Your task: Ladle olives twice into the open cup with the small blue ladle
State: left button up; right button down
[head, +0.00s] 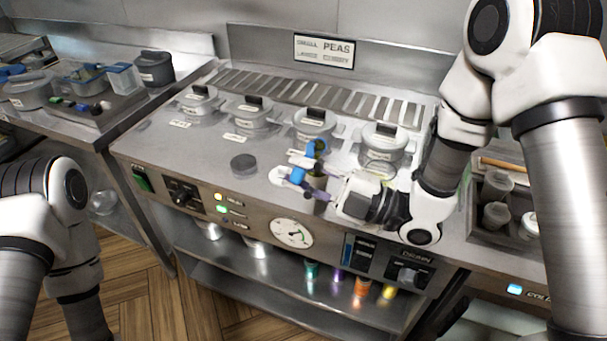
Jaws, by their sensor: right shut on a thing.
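My right gripper (316,183) is over the front of the steel range, right of its middle. It is shut on a small blue thing (311,149), which looks like the small blue ladle. Fingers and blue and purple parts overlap, so the ladle's exact shape and tilt are unclear. A small dark olive-toned patch shows just below the blue part; I cannot tell whether it is the open cup or olives. Four-sided detail there is too small to read. My left arm comes in at the lower left, with its gripper out of view.
Several lidded steel pots, one of them this front right pot (382,150), stand along the range. Coloured cups, including an orange one (361,290), show below. A tray of containers (478,225) is at right.

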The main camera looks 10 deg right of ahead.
notch_tip(320, 180, down, 6)
jog(key=s+n+g+y+b, duration=0.1)
jog(key=n+b, duration=0.3)
jog(key=b, duration=0.6)
jog(key=shift+s+a+f+n, duration=0.15)
jog(key=shift+s+a+n, duration=0.2)
jog(key=shift+a+n, duration=0.05)
